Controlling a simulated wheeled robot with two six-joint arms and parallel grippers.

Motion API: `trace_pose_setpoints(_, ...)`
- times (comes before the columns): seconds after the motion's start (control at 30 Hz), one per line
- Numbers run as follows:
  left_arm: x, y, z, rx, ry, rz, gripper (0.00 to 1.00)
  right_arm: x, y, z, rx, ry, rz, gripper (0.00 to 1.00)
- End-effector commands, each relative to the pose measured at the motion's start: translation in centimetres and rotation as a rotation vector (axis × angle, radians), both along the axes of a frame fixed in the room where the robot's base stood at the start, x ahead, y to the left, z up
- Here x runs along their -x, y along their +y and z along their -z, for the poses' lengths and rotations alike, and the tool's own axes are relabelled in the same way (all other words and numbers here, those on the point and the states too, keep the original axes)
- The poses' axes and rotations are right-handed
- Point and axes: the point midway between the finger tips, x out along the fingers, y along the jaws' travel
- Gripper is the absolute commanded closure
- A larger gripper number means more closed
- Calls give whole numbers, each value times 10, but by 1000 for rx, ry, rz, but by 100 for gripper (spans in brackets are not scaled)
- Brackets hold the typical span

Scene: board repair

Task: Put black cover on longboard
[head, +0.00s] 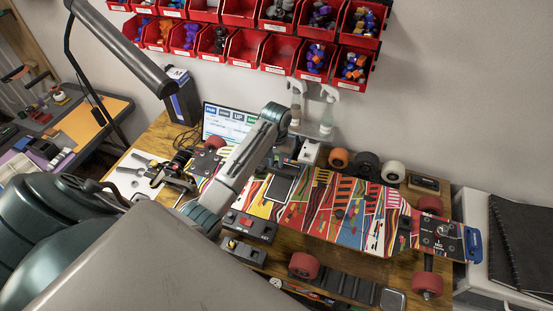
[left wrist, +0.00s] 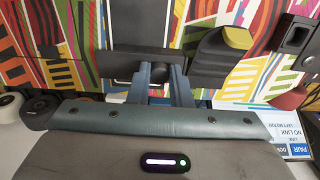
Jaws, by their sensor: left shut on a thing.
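The longboard (head: 320,205) lies on the workbench with its bright patterned underside up and red wheels at both ends. My left gripper (left wrist: 160,75) is over the board in the left wrist view, its two fingers shut on the black cover (left wrist: 120,65). The cover is a dark flat piece seen against the pattern. Whether it touches the board I cannot tell. In the head view my left gripper (head: 286,156) is partly hidden by its own arm, near a dark rectangular panel (head: 282,188) on the board. My right gripper is not in view.
Loose wheels (head: 366,163) stand behind the board. A black device (head: 250,226) and a loose red wheel (head: 304,265) lie in front of it. A laptop screen (head: 228,121) and spray bottles (head: 328,108) stand at the back, below red bins (head: 240,48).

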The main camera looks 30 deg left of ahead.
Motion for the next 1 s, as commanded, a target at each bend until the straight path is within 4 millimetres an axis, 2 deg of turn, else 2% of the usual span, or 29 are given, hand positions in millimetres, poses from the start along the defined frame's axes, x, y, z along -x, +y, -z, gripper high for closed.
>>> trace_pose_setpoints(0.33,2,-1,3,0,-1,0,98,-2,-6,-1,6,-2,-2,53)
trace_pose_setpoints(1.0,2,0,10,0,0,0,98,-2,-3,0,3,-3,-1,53)
